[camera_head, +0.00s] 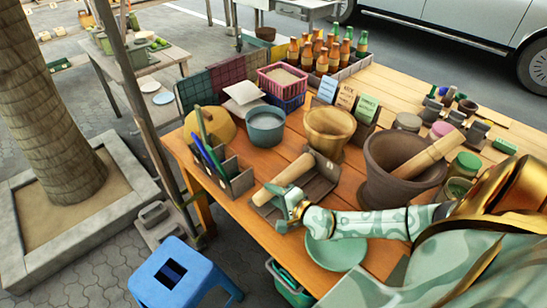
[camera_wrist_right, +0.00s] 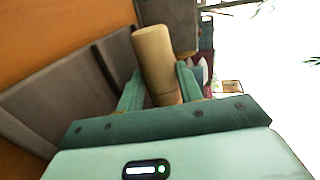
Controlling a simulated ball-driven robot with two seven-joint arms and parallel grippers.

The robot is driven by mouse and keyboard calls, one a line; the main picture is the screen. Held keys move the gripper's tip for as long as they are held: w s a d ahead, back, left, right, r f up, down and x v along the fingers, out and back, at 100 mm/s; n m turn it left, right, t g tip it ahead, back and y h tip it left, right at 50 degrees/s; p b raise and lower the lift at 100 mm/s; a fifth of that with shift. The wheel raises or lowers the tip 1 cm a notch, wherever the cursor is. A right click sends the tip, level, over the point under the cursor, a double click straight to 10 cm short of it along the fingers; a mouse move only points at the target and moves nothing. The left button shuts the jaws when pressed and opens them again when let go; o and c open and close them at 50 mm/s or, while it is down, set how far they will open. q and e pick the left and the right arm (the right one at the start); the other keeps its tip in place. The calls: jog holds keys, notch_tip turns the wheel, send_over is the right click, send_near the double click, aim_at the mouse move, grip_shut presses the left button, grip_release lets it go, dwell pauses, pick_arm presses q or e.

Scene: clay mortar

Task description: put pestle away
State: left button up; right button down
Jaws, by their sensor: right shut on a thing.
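A pale wooden pestle (camera_head: 285,180) lies tilted in or just over a grey-brown open holder (camera_head: 320,187) near the table's front edge. My right gripper (camera_head: 286,205) is at the pestle's lower end, shut on it. In the right wrist view the pestle (camera_wrist_right: 153,52) sticks out between the two fingers of the gripper (camera_wrist_right: 158,85), with the holder's grey-brown boards (camera_wrist_right: 65,85) beside it. I cannot tell whether the pestle touches the holder's floor. A dark clay mortar (camera_head: 377,185) stands to the right, with another wooden pestle (camera_head: 430,155) leaning in it. My left gripper is out of view.
A wooden mortar (camera_head: 328,132) and a grey-blue bowl (camera_head: 265,125) stand behind the holder. A divided box with pens (camera_head: 225,175) is to its left. A green plate (camera_head: 335,252) lies under my right forearm. Jars (camera_head: 460,165) crowd the right side.

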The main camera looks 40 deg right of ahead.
jog(key=c, duration=0.8)
grip_release()
jog(key=shift+r, duration=0.1)
jog(key=shift+c, duration=0.2)
jog(key=shift+s, duration=0.1)
jog(key=shift+f, duration=0.25)
jog(key=shift+s+a+f, duration=0.1)
jog(key=shift+c, duration=1)
